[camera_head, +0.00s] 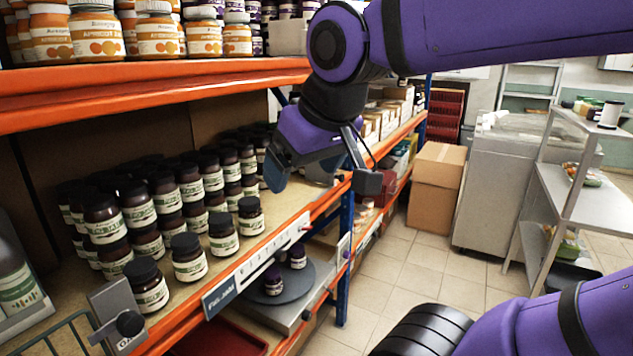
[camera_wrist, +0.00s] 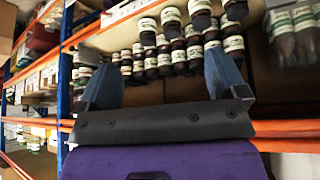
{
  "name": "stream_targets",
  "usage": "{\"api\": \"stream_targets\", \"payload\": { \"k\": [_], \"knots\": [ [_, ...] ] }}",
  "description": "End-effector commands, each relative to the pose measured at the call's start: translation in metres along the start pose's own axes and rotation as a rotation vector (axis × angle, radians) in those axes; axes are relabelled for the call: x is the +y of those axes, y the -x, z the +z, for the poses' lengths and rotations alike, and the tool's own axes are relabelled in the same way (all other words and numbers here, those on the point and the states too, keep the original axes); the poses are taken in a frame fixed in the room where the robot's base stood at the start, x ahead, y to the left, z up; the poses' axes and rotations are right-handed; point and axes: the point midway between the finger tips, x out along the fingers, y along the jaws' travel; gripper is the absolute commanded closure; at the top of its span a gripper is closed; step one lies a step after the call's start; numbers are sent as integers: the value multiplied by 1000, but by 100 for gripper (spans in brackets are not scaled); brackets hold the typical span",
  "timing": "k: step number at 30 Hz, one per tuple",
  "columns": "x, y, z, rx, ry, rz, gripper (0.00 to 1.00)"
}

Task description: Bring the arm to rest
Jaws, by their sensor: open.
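My gripper (camera_head: 298,176) is in front of the middle shelf, at the right end of the dark jars (camera_head: 190,257). In the wrist view my gripper (camera_wrist: 163,70) shows two blue fingers spread wide apart with nothing held between them. The dark jars, with black lids and pale labels, also show beyond the fingers in the wrist view (camera_wrist: 165,60). My arm reaches in from the upper right, bent down at the wrist.
Orange-labelled jars (camera_head: 95,35) stand on the upper shelf (camera_head: 150,88). Below are a round grey turntable (camera_head: 290,285) with two small jars and a red tray (camera_head: 215,340). A cardboard box (camera_head: 437,185) and metal table (camera_head: 575,195) stand right. Tiled floor (camera_head: 400,265) is open between.

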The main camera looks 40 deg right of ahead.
Motion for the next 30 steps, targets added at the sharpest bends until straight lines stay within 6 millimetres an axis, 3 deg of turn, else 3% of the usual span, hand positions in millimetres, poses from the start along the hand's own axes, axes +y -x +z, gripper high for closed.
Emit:
{"api": "stream_targets", "payload": {
  "k": [1, 3, 6, 30],
  "knots": [
    [0, -6, 17, -23, 0, -16, 9],
    [-1, -11, 31, -44, 5, -34, 9],
    [-1, -14, 40, -57, 8, -44, 9],
    [-2, -14, 39, -56, 8, -43, 9]
  ]
}}
